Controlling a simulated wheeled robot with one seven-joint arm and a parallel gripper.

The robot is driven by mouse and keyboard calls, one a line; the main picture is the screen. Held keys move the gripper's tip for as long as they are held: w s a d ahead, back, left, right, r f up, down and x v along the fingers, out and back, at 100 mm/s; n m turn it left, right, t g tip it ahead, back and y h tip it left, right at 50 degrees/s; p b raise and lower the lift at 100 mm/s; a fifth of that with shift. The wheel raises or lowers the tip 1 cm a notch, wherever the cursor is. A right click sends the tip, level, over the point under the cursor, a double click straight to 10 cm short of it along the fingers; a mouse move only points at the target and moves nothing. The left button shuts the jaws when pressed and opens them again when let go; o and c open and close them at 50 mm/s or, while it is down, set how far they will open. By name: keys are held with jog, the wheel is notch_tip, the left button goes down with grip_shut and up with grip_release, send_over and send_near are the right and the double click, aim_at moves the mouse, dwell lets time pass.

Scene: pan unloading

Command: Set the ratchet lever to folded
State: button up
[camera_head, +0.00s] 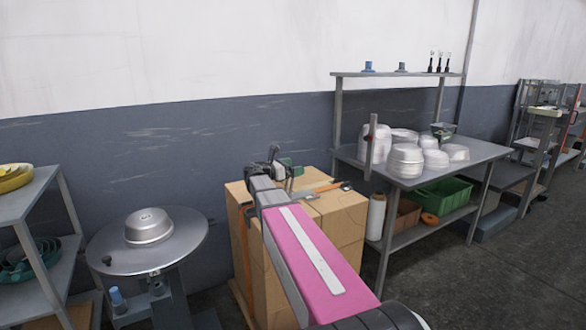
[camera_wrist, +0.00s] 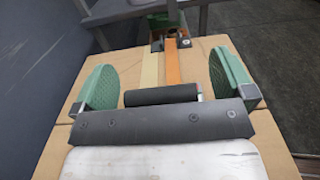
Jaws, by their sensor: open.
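My gripper (camera_wrist: 165,78) is open, its two green-padded fingers set wide apart over the top of a cardboard carton. In the wrist view a dark cylindrical bar (camera_wrist: 160,95), which looks like the ratchet lever's grip, lies crosswise between the fingers, apart from both pads. An orange strap (camera_wrist: 173,68) runs from near the bar to a small dark fitting (camera_wrist: 170,44) at the far edge. I cannot tell the lever's angle, as my gripper's body hides its near side. In the head view my gripper (camera_head: 274,168) is above the carton stack.
The strapped cartons (camera_head: 340,215) stand between a round metal table (camera_head: 104,248) with an upturned pan and a workbench (camera_head: 478,152) with several stacked pans. A grey shelf (camera_head: 28,203) is at far left. Open floor lies at right.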

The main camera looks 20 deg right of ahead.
jog(key=shift+d, duration=0.1)
jog(key=c, duration=1.2)
jog(key=d+f+y, duration=0.2)
jog(key=y, duration=0.1)
jog(key=w+d+f+g+y, duration=0.1)
jog(key=d+f+y, duration=0.1)
jog(key=d+y, duration=0.1)
jog(key=d+f+y, duration=0.2)
jog(key=y, duration=0.1)
jog(key=shift+w+d+g, duration=0.35)
jog(key=shift+g, duration=0.05)
jog(key=shift+d+f+y, duration=0.25)
jog(key=shift+f+y, duration=0.45)
jog(key=shift+y, duration=0.1)
jog(key=shift+o, duration=0.2)
jog(key=shift+d+f, duration=0.2)
jog(key=shift+f, duration=0.7)
